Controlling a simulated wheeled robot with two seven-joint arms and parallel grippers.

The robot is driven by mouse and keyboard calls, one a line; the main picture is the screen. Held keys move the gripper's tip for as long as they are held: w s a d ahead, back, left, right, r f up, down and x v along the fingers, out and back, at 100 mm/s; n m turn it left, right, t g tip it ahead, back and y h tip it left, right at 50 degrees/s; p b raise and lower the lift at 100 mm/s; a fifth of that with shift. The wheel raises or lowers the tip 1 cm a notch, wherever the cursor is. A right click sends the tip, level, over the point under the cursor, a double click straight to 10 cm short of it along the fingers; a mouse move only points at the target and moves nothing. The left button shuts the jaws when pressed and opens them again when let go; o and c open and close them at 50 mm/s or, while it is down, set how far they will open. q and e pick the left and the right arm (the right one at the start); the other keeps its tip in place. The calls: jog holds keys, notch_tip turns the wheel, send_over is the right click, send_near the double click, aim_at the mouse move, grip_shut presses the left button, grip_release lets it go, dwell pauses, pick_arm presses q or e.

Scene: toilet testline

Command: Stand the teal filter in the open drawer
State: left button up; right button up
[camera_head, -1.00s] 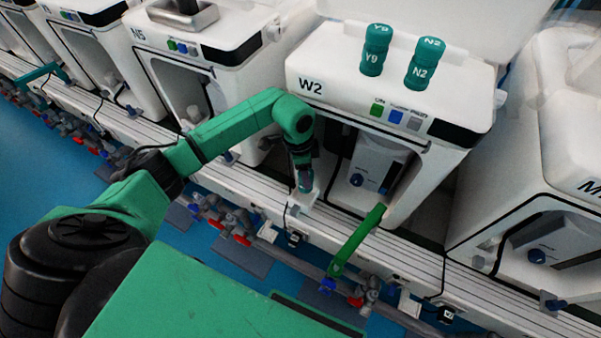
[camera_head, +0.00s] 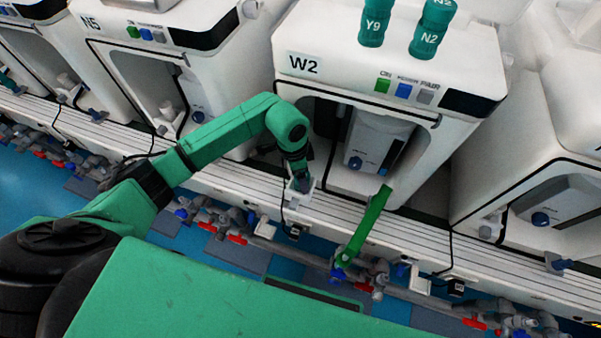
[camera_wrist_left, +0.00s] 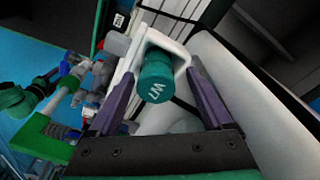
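In the left wrist view a teal filter (camera_wrist_left: 155,77) with white lettering on its cap sits with its cap toward the camera. The white walls of the small open drawer (camera_wrist_left: 180,50) show around its far side. My left gripper (camera_wrist_left: 161,72) has one finger on each side of the filter, with visible gaps. In the head view my left gripper (camera_head: 301,183) points down at the white drawer (camera_head: 297,198) at the front of machine W2 (camera_head: 340,68). The filter's lower end is hidden. My right gripper is not in view.
Two teal filters, Y9 (camera_head: 374,25) and N2 (camera_head: 427,38), stand on top of W2. A green bar (camera_head: 366,225) slants out from W2's front, right of the drawer. Pipes with red and blue valves (camera_head: 235,239) run below the white ledge.

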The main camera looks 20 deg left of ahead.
pick_arm(q)
jog(key=shift+d, duration=0.1)
jog(key=shift+r, duration=0.15)
notch_tip(320, 180, up, 12)
jog(key=a+p, duration=0.1)
jog(key=p, duration=1)
jog(key=shift+s, duration=0.4)
jog(key=shift+a, duration=0.1)
